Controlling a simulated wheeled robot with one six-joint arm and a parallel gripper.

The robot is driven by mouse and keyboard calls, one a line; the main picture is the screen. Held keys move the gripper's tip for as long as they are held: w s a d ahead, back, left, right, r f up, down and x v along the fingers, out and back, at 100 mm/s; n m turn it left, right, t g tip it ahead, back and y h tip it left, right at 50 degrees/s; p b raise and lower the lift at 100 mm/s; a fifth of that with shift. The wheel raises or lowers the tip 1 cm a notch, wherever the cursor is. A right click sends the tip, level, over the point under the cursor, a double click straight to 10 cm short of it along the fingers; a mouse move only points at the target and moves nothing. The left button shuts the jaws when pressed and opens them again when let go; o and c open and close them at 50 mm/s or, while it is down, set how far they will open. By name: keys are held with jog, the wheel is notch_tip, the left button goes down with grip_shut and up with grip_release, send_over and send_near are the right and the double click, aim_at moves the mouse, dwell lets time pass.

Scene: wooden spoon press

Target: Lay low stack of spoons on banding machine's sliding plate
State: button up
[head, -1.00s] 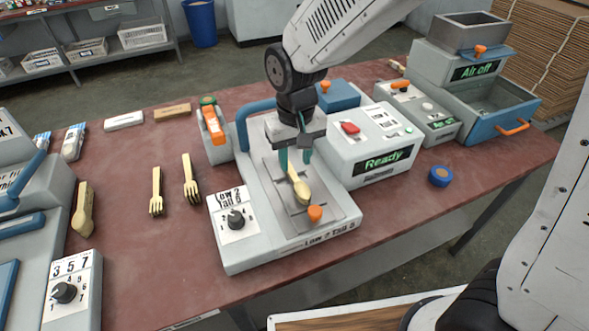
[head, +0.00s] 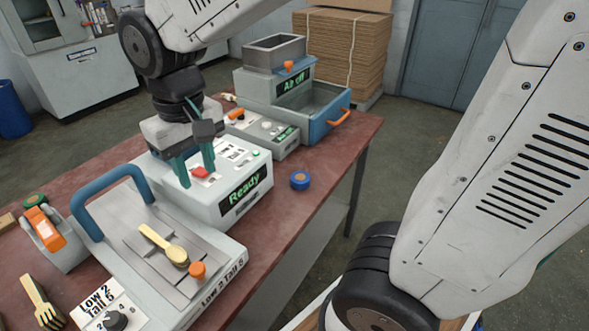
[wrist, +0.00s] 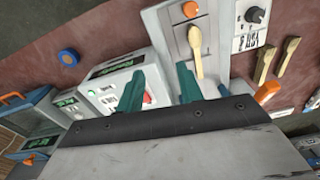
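A low stack of wooden spoons (head: 165,246) lies on the grey sliding plate (head: 190,284) of the banding machine, bowl toward the orange knob (head: 197,270). The spoons also show in the wrist view (wrist: 197,52). How many are in the stack cannot be told. My gripper (head: 197,178) is open and empty. It is above the machine's control box with the "Ready" display (head: 243,192), clear of the spoons. The dial (head: 115,321) on the machine's corner is by the label "Low 2 Tall 5".
A blue handle (head: 108,190) arches over the machine's back. An orange tape dispenser (head: 46,232) stands left of it. A blue tape roll (head: 300,180) lies near the table's edge. A machine reading "Air off" (head: 293,82) stands at the far right. Wooden forks (head: 42,303) lie at lower left.

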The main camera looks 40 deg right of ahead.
jog(key=s+d+r+m, duration=0.2)
jog(key=s+d, duration=0.8)
jog(key=s, duration=0.4)
jog(key=shift+s+d+t, duration=0.15)
jog(key=shift+d+t, duration=0.25)
